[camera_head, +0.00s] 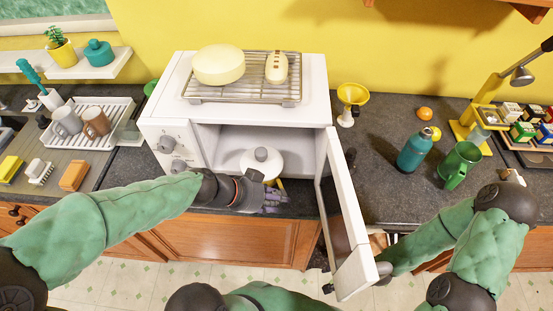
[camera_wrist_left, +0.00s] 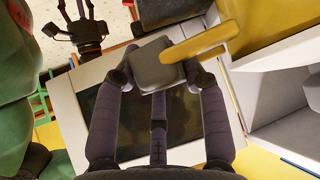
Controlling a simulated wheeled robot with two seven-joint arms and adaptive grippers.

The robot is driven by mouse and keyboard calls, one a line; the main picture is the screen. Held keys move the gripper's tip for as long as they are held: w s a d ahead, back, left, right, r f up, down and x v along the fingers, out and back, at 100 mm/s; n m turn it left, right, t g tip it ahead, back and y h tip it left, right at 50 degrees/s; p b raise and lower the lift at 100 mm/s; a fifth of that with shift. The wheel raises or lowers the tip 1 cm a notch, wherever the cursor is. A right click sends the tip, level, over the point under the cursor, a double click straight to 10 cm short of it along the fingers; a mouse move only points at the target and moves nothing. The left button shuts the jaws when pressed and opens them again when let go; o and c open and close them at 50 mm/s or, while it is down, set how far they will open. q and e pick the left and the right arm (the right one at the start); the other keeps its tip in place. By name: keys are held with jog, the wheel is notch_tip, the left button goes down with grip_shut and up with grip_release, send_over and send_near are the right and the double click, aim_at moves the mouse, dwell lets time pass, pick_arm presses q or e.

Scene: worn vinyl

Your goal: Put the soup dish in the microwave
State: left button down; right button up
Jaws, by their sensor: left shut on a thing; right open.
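The soup dish (camera_head: 252,168), white with a lid and grey knob, is at the mouth of the open microwave (camera_head: 316,105). My left gripper (camera_head: 275,197) is just in front of it and below the opening. In the left wrist view its fingers (camera_wrist_left: 160,78) are shut on a grey block (camera_wrist_left: 157,62) joined to a yellow bar (camera_wrist_left: 205,40), which looks like part of the dish. The dish's body is mostly hidden there. The microwave door (camera_head: 352,240) stands open towards me. My right gripper shows open and empty in the left wrist view (camera_wrist_left: 75,10); the door largely hides it in the head view.
A wire rack (camera_head: 240,92) with a round cream item and a small cream item stands on the microwave. A blue bottle (camera_head: 414,150), a green mug (camera_head: 460,165) and a yellow funnel (camera_head: 352,94) stand to the right. A dish rack (camera_head: 110,110) with mugs is at left.

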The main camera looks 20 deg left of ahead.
aim_at(277, 158)
pick_arm(q)
jog(key=w+a, duration=0.1)
jog(key=w, duration=0.3)
jog(key=w+a, duration=0.1)
jog(key=w, duration=0.3)
jog(key=w+a+p, duration=0.1)
jog(key=w, duration=0.3)
jog(key=shift+a+r, duration=0.1)
jog(key=shift+a, duration=0.15)
jog(key=shift+w+f, duration=0.2)
jog(key=shift+f, duration=0.55)
jog(key=shift+b, duration=0.3)
jog(key=c, duration=0.7)
grip_release()
jog(key=shift+s+f, duration=0.1)
